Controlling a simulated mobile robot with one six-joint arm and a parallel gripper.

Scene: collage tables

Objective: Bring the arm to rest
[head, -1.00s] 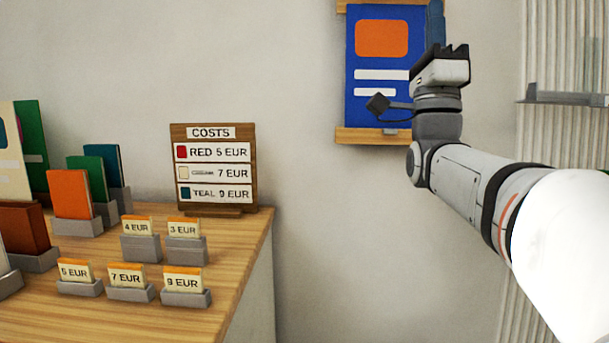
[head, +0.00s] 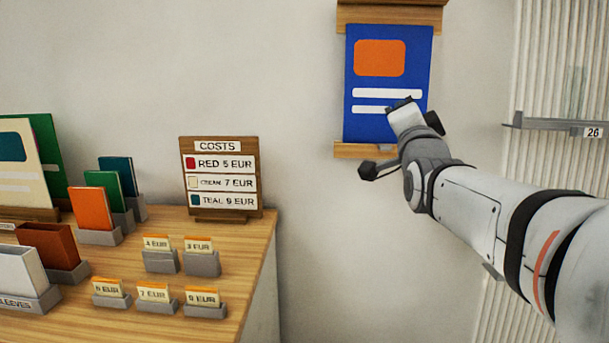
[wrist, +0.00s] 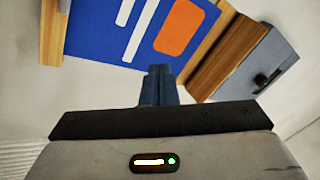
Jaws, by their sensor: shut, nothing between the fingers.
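My arm reaches in from the right of the head view. My gripper (head: 402,103) is at its end, in front of the lower part of a blue poster (head: 388,75) with an orange block and white bars. In the wrist view my gripper (wrist: 158,72) shows its fingers together with nothing between them. The blue poster (wrist: 105,40) shows beyond the fingertips there, tilted in the picture. I cannot tell how far the fingertips are from it.
A wooden table (head: 245,270) stands at the left with a COSTS sign (head: 220,178), colored cards in grey holders and several price tags. A wooden ledge (head: 358,151) sits under the poster. A grey shelf (head: 550,124) marked 26 is at the right.

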